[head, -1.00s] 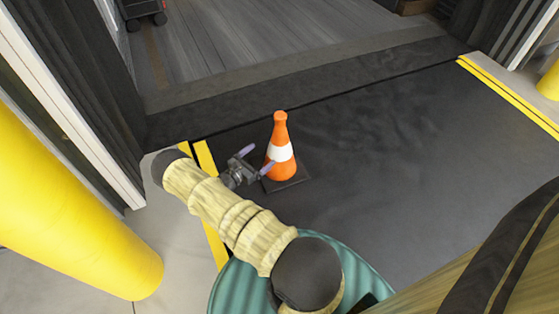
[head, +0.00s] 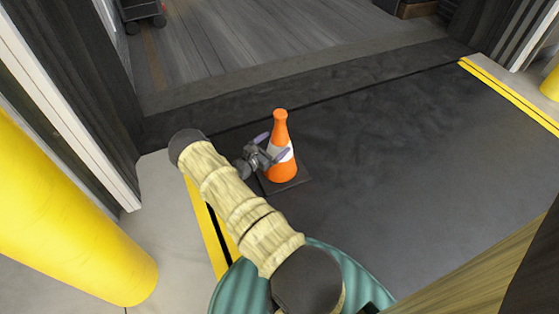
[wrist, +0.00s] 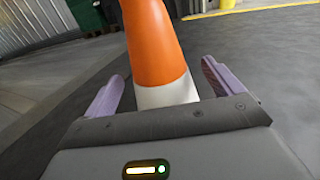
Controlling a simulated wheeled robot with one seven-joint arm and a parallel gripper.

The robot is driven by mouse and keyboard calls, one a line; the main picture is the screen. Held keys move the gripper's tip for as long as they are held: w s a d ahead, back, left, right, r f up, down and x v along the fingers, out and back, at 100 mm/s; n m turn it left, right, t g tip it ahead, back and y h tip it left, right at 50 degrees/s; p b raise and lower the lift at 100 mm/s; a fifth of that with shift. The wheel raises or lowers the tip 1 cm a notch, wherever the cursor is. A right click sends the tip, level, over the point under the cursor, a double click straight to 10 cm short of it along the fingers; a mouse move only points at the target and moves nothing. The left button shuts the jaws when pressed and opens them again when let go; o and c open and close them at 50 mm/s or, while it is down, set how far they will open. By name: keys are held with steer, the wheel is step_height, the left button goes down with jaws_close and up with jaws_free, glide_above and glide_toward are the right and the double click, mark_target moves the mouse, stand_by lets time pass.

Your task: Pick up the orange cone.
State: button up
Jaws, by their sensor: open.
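The orange cone (head: 281,126) has a white band and a dark square base (head: 291,184). It stands upright on the dark dock plate in the head view. My gripper (head: 274,146) is open at the cone's left side, level with the white band, and its fingers overlap the cone there. In the wrist view the cone (wrist: 153,45) rises between the two purple fingers of my gripper (wrist: 158,82), with visible gaps on both sides. The lower cone and base are hidden behind the gripper body in the wrist view.
The dark dock plate (head: 390,150) is clear to the right of the cone. Yellow stripes mark its left (head: 208,228) and right (head: 508,92) edges. A thick yellow post (head: 65,220) stands at the left. A trailer floor (head: 270,45) lies beyond.

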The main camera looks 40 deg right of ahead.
steer(key=d, duration=0.1)
steer(key=d+b, duration=0.2)
steer(key=shift+w+f, duration=0.2)
steer(key=shift+w, duration=0.05)
steer(key=shift+w+d+r, duration=0.1)
steer(key=shift+d+r, duration=0.05)
steer(key=shift+d, duration=0.2)
steer(key=shift+c, duration=0.4)
steer(key=shift+r, duration=0.1)
steer(key=c, duration=1.8)
